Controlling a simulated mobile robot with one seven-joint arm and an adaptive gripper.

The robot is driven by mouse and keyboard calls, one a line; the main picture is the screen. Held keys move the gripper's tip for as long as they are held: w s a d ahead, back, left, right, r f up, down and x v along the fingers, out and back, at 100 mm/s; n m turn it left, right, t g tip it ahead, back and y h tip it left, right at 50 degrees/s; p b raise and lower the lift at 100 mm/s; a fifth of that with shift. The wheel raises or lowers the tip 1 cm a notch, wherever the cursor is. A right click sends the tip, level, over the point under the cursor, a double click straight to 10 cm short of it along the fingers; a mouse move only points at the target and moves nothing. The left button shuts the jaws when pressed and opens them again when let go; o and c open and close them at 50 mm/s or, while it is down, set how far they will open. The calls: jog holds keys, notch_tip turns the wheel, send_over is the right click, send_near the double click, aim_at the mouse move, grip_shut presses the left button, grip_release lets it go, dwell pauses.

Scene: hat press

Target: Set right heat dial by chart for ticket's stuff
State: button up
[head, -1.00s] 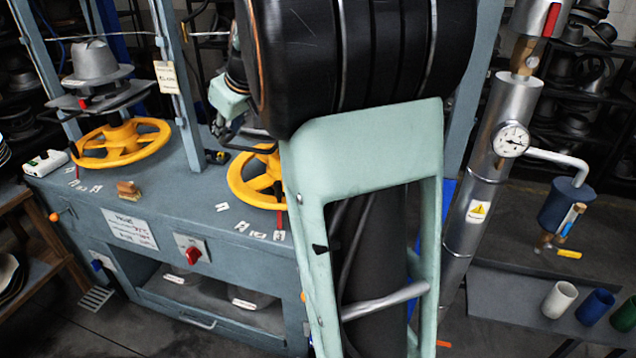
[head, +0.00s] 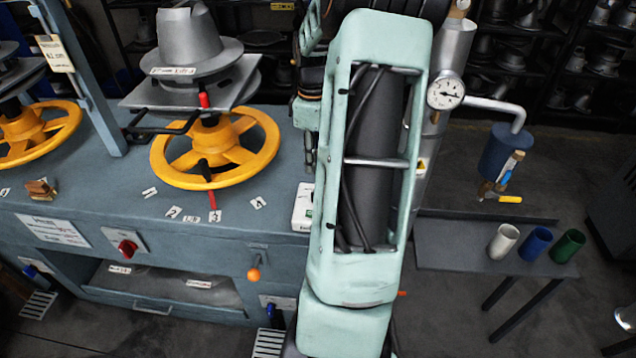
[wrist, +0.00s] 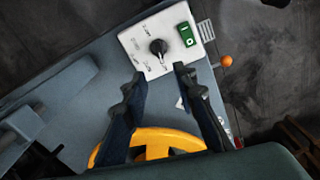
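The right heat box is white; in the head view (head: 302,207) it is at the bench's right end, partly behind my arm. In the wrist view, its black dial (wrist: 158,47) faces me, with small marks too blurred to read and a green switch (wrist: 186,34) beside it. My gripper (wrist: 160,75) is open, its two dark fingers apart, with the dial just beyond and between the tips; I see no contact. A chart placard (head: 53,230) is on the bench front at left. A ticket (head: 55,53) hangs on the left post; its writing is too small to read.
A yellow handwheel (head: 215,150) under a grey hat block (head: 190,40) stands left of the box. An orange-knobbed lever (head: 254,273) sticks out of the bench front. A steel pipe with a gauge (head: 446,92) rises at right, near my arm.

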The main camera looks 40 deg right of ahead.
jog(key=f, duration=1.1)
jog(key=shift+s+d+f, duration=0.1)
jog(key=shift+s+d, duration=0.15)
jog(key=shift+s, duration=0.05)
grip_shut()
